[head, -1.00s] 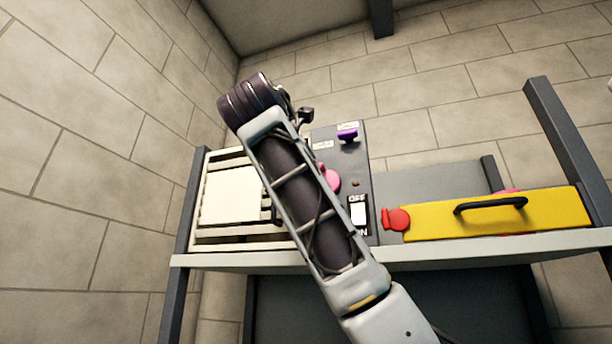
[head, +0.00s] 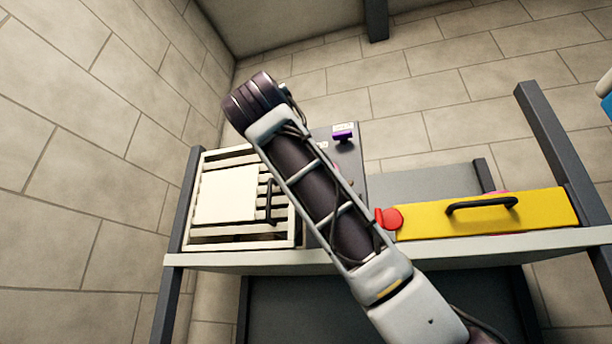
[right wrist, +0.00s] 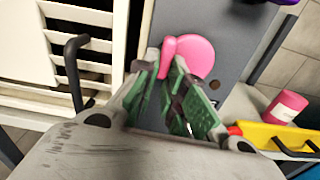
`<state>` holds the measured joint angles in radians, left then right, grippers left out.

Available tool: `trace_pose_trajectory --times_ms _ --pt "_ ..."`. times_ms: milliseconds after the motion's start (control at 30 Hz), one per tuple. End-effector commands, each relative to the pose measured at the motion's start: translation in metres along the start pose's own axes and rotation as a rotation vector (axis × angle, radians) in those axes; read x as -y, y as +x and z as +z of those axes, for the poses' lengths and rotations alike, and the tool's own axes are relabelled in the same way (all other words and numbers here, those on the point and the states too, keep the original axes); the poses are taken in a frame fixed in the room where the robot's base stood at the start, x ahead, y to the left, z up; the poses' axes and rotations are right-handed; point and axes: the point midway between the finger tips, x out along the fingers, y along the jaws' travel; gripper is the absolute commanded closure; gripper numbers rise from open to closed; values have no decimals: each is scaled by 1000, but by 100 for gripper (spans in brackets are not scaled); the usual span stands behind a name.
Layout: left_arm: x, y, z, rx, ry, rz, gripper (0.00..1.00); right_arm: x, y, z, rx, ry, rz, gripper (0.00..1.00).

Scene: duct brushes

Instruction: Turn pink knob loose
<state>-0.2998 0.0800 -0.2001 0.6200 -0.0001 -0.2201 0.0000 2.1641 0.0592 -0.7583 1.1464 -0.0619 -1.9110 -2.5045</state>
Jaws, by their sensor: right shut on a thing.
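The pink knob (right wrist: 193,55) is on the dark grey panel (right wrist: 225,20) in the right wrist view, with a round part and a narrower lobe on its left. My right gripper (right wrist: 167,66) is shut on the knob, its fingertips at the narrower lobe; the exact contact is partly hidden by the green-padded fingers. In the head view my right arm covers the knob, the gripper and most of the panel (head: 348,160). My left gripper is not in view.
A purple knob (head: 342,136) sits at the panel's top. Left of the panel is a white slatted grille (head: 215,242) with a dark handle (head: 268,203). The lower shelf looks clear.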

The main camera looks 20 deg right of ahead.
Motion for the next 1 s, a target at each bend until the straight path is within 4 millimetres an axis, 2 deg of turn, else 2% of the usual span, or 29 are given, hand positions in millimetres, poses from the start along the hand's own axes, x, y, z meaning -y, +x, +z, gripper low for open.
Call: trace_pose_trajectory --times_ms 233,600,633,800,1000 --pt "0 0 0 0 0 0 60 0 0 -4 -9 -62 -1 100" --pt "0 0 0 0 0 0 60 0 0 -4 -9 -66 -1 100" --pt "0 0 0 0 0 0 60 0 1 -4 -9 -66 -1 87" --pt "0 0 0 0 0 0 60 0 0 -3 -7 -64 -1 67" --pt "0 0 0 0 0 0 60 1 0 -2 -4 -63 -1 67"
